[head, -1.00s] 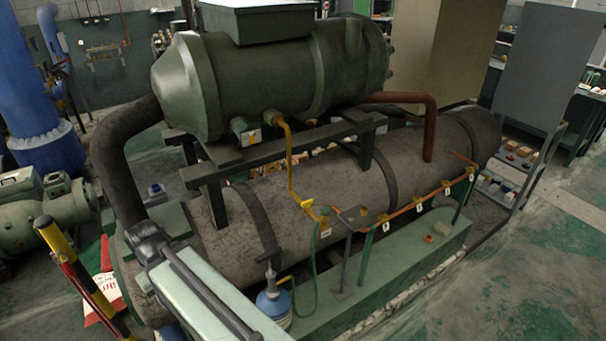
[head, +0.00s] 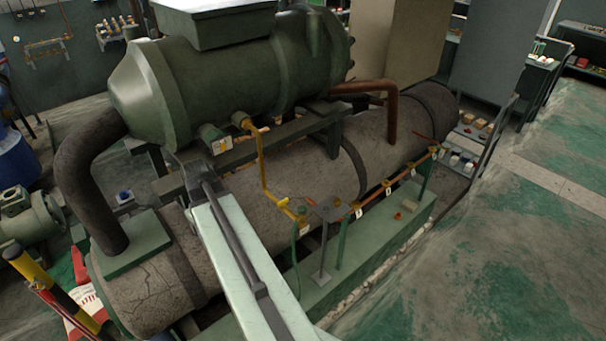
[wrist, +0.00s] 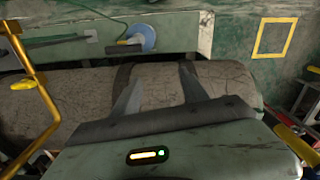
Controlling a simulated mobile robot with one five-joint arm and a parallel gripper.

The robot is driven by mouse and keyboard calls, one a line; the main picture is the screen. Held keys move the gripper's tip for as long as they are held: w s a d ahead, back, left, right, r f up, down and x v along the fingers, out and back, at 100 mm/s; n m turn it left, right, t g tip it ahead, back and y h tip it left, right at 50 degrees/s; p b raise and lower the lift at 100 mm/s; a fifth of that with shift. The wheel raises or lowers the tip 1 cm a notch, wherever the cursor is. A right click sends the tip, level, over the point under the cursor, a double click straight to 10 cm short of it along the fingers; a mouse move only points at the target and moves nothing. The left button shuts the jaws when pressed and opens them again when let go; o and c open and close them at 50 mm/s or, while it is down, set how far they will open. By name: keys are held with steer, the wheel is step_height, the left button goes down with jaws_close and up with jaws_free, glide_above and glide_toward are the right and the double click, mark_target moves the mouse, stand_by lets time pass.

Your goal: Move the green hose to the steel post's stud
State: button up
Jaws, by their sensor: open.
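The green hose (head: 294,255) hangs from the lower end of the yellow pipe, beside a small white tag; its lower part is behind my arm in the head view. It also shows as a thin green loop in the wrist view (wrist: 85,13). The steel post (head: 322,255) stands on the green base rail just right of the hose, with a flat plate on top; its stud is too small to make out. My gripper (head: 188,168) is at the far end of my arm, in front of the green compressor, left of and apart from the hose. It is open and empty.
The yellow pipe (head: 262,170) drops from the compressor (head: 225,85). The large grey cylinder (head: 235,195) lies below. A copper pipe (head: 372,202) runs right of the post. The floor at right is clear.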

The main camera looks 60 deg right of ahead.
steer(key=s+d+r+m+p, duration=0.1)
steer(key=s+d+r+p, duration=0.2)
steer(key=d, duration=0.4)
steer(key=s+d+r+p, duration=0.1)
steer(key=s+d+r, duration=0.2)
steer(key=s+d, duration=0.3)
step_height(320, 180, up, 3)
steer(key=p, duration=0.2)
glide_above(302, 209)
steer(key=shift+d+f+m, duration=0.1)
steer(key=shift+f+m, duration=0.1)
steer(key=shift+m, duration=0.2)
step_height(302, 209, down, 9)
steer(key=b, duration=0.9)
steer(key=shift+f, duration=0.1)
steer(key=shift+w, duration=0.1)
steer(key=shift+c, duration=0.3)
jaws_close()
